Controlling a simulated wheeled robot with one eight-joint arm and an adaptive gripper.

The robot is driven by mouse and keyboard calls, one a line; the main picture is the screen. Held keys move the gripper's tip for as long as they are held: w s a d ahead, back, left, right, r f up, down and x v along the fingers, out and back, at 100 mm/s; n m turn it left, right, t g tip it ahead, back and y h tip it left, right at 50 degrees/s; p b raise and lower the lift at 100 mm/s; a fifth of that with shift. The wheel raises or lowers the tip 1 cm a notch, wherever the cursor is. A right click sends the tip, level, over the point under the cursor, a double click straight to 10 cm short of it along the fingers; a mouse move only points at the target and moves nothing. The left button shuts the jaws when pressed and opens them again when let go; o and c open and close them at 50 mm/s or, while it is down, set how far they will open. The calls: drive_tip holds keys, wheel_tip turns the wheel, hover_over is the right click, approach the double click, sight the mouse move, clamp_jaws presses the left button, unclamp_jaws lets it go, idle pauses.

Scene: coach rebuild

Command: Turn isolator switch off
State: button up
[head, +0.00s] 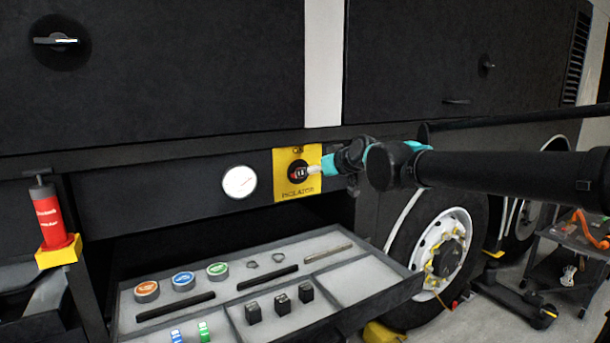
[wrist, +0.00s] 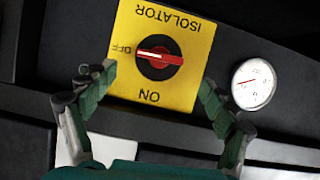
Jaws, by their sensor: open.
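The isolator switch is a red handle (wrist: 160,57) on a round black base, fixed to a yellow plate (wrist: 185,95) marked ISOLATOR, ON and OFF. In the wrist view the lettering is upside down. The handle lies nearly level there, with its left end beside the word OFF and ON below it. I see no finger touching the handle.
A white round gauge (head: 239,182) is left of the plate. An open grey tray drawer (head: 395,290) with caps, bars and blocks juts out below. A red cylinder (head: 47,216) stands at left, a wheel (head: 440,245) at right. A dark cart (head: 570,262) stands far right.

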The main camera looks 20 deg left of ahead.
drive_tip(key=x, duration=0.7)
drive_tip(key=shift+a, duration=0.2)
drive_tip(key=shift+w+f, duration=0.1)
drive_tip(key=shift+f, duration=0.05)
drive_tip(key=shift+c, duration=0.3)
drive_tip(key=c, duration=1.1)
drive_tip(key=shift+m, duration=0.3)
drive_tip(key=o, duration=1.2)
drive_tip(key=shift+c, duration=0.2)
drive_tip(key=v, duration=1.2)
drive_tip(key=shift+w, duration=0.15)
